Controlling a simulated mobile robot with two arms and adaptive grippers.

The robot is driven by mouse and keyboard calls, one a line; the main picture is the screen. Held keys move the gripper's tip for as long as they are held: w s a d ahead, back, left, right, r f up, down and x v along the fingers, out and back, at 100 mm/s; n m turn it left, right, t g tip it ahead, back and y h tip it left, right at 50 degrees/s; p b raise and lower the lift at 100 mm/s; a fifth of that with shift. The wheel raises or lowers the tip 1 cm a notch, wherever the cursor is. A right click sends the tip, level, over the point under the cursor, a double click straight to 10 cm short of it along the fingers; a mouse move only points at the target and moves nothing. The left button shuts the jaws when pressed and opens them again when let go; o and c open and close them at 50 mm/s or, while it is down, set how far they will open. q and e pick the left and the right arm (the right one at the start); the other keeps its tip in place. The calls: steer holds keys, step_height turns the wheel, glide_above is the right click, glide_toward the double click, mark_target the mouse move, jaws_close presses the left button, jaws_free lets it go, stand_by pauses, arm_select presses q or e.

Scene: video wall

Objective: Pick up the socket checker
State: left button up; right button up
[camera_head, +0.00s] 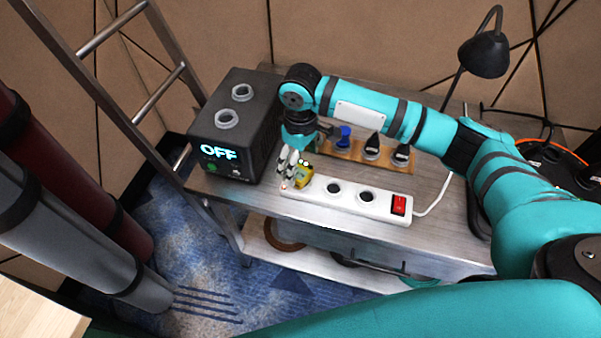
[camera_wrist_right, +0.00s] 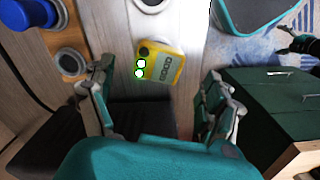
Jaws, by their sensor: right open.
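The socket checker (camera_head: 304,177) is a small yellow block with round lights on its face. It sits at the left end of the white power strip (camera_head: 383,204), partly hidden by my right gripper (camera_head: 292,168). In the wrist view the checker (camera_wrist_right: 168,72) lies between the two spread fingers of the right gripper (camera_wrist_right: 160,75), with a visible gap on each side. The right gripper is open and empty, pointing down over the strip's left end. I cannot tell how deep the checker sits in its socket.
A black box reading OFF (camera_head: 234,125) stands left of the gripper. Behind the strip, a wooden board (camera_head: 356,150) holds a blue plug (camera_head: 344,137) and black-and-white plugs. A black lamp (camera_head: 484,54) stands at the back right. The bench's front left (camera_head: 240,190) is clear.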

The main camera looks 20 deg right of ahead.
mark_target(301, 170)
steer(key=shift+f, duration=0.55)
step_height(301, 170, down, 4)
steer(key=shift+w+r+p, duration=0.1)
steer(key=shift+r+p, duration=0.05)
steer(key=shift+p, duration=0.25)
steer(key=shift+f, duration=0.5)
steer(key=c, duration=1.4)
arm_select(q)
steer(key=shift+w+r, duration=0.5)
steer(key=shift+w, duration=0.05)
arm_select(e)
steer(key=shift+r, duration=0.1)
